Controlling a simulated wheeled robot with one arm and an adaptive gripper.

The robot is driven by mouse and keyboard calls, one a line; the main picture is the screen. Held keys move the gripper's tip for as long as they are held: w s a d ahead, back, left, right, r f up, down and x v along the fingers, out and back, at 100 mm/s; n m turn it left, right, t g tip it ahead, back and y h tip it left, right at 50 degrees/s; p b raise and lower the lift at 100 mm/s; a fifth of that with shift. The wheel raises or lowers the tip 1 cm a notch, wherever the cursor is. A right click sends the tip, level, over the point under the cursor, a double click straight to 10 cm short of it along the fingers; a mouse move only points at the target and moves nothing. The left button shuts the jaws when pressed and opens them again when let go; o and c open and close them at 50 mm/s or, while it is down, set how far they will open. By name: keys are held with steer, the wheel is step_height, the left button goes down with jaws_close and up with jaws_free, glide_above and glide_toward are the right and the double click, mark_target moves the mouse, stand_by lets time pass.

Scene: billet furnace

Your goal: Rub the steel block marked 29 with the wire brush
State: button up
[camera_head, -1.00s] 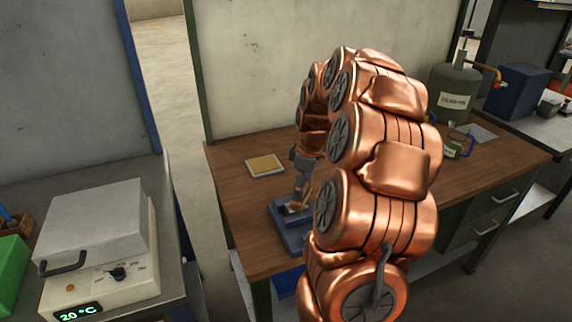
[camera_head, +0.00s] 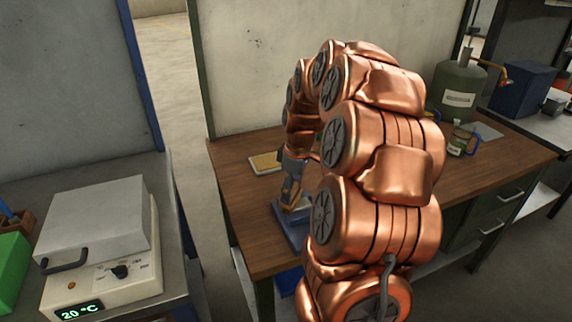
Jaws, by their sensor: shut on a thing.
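My gripper (camera_head: 289,200) is at the end of my copper-coloured arm, pointing down just above a blue vise-like fixture (camera_head: 295,234) near the left front part of the wooden workbench (camera_head: 240,205). It is shut on what I take to be the wire brush, though the brush is too small and covered to make out clearly. The steel block marked 29 cannot be made out; the gripper and arm cover much of the fixture. I cannot tell whether the brush touches anything.
A pale tray with a yellowish pad (camera_head: 265,162) lies behind the gripper. A green gas cylinder (camera_head: 460,92) and a small can (camera_head: 462,140) stand at the bench's right. A furnace box (camera_head: 98,245) reading 20 °C sits on the left table.

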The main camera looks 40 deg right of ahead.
steer(key=shift+w+a, duration=0.1)
steer(key=shift+a, duration=0.35)
steer(key=shift+w+a+r, duration=0.1)
steer(key=shift+w+r, duration=0.05)
steer(key=shift+r, duration=0.1)
steer(key=shift+r+p, duration=0.4)
steer(key=shift+r, duration=3.5)
